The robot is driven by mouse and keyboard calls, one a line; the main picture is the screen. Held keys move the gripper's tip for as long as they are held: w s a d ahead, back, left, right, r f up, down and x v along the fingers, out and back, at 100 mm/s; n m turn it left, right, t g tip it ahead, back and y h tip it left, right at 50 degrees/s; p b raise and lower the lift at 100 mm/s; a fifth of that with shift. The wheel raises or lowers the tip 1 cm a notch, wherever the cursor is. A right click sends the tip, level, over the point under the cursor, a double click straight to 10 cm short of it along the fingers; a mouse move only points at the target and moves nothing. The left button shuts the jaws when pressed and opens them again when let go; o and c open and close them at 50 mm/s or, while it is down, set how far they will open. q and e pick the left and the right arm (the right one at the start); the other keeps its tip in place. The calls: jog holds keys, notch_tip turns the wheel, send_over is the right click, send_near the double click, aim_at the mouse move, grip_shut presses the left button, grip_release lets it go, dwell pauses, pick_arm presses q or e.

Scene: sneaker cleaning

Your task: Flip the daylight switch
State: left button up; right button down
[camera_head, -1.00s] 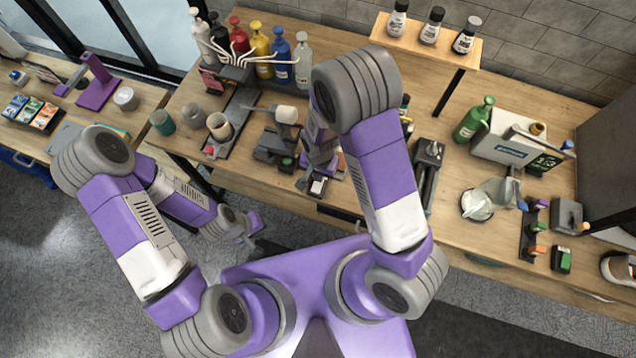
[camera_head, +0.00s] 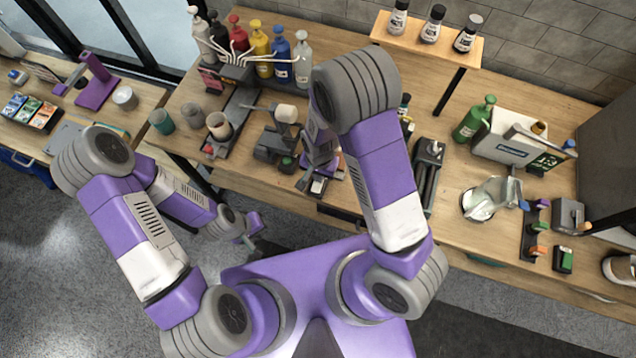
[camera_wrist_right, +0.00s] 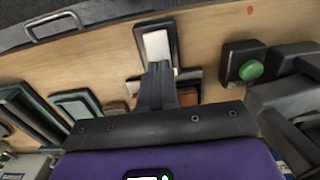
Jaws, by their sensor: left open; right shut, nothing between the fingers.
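The switch (camera_wrist_right: 156,44) is a white rocker in a dark rectangular frame, lying on the wooden worktop. In the head view it shows small at the worktop's front edge (camera_head: 318,186), partly crowded by my right gripper (camera_head: 304,182). In the right wrist view my right gripper (camera_wrist_right: 160,68) is shut and empty. Its fingertips overlap the near end of the white rocker; I cannot tell whether they touch it. No label on the switch is readable. My left gripper (camera_head: 252,240) is open and empty, low in front of the worktop, away from the switch.
A dark box with a green button (camera_wrist_right: 250,69) sits right of the switch in the wrist view. Dark-framed pieces (camera_wrist_right: 76,104) lie to its left. A drawer handle (camera_wrist_right: 53,24) is at the edge. Bottles (camera_head: 262,48) stand at the back of the worktop.

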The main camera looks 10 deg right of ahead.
jog(key=shift+f+b, duration=0.4)
jog(key=shift+f, duration=0.15)
notch_tip(320, 180, up, 7)
jog(key=p, duration=0.6)
dwell(0.4)
dwell(0.5)
